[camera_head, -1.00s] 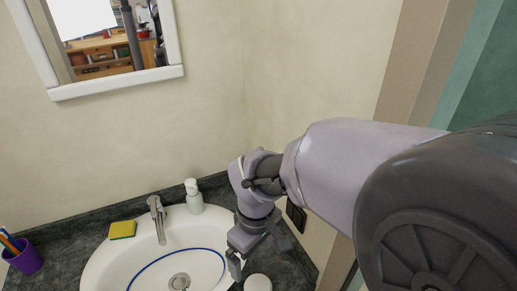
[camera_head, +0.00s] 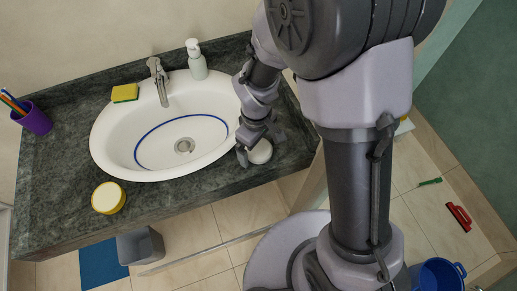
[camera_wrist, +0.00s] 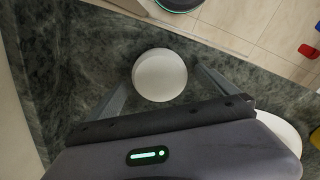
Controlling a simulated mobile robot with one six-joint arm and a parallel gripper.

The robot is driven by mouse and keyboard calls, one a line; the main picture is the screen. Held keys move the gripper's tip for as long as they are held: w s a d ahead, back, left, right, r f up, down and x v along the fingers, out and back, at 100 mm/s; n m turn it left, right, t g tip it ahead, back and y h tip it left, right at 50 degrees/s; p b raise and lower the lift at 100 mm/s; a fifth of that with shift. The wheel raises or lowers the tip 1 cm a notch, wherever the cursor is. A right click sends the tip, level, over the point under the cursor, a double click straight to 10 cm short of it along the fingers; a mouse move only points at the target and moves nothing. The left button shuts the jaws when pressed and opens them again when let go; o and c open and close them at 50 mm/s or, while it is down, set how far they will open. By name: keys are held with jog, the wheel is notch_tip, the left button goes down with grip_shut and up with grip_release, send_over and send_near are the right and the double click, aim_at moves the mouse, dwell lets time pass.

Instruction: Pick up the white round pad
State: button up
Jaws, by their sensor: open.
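The white round pad (camera_head: 260,151) lies on the dark green stone counter, just right of the sink. In the wrist view the pad (camera_wrist: 159,75) shows whole, as a plain off-white disc. My gripper (camera_head: 258,146) is low over the counter at the pad. In the wrist view my gripper (camera_wrist: 160,92) is open, with one finger on the left and one on the right of the pad. A gap shows on each side of the pad. I cannot tell how far above the counter the fingertips are.
The white sink (camera_head: 105,140) with its faucet (camera_head: 158,78) is left of my gripper. A soap bottle (camera_head: 197,60), a yellow sponge (camera_head: 125,93), a purple cup (camera_head: 34,118) and a yellow round tub (camera_head: 108,198) stand around it. The counter's front edge is close to the pad.

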aim_at(257, 147)
jog(key=shift+f, duration=0.1)
jog(key=c, duration=1.4)
jog(key=shift+r+p, duration=0.3)
jog(key=shift+r, duration=0.2)
jog(key=shift+c, duration=0.2)
notch_tip(257, 147, up, 3)
jog(key=shift+f+p, duration=0.2)
jog(key=shift+p, duration=0.3)
jog(key=s+a+r, duration=0.1)
jog(key=s+a, duration=0.9)
jog(key=s, duration=0.2)
jog(key=shift+s+a+r+p, duration=0.15)
jog(key=shift+a+r+p, duration=0.05)
jog(key=shift+p, duration=0.1)
jog(key=o, duration=0.5)
jog(key=c, duration=0.4)
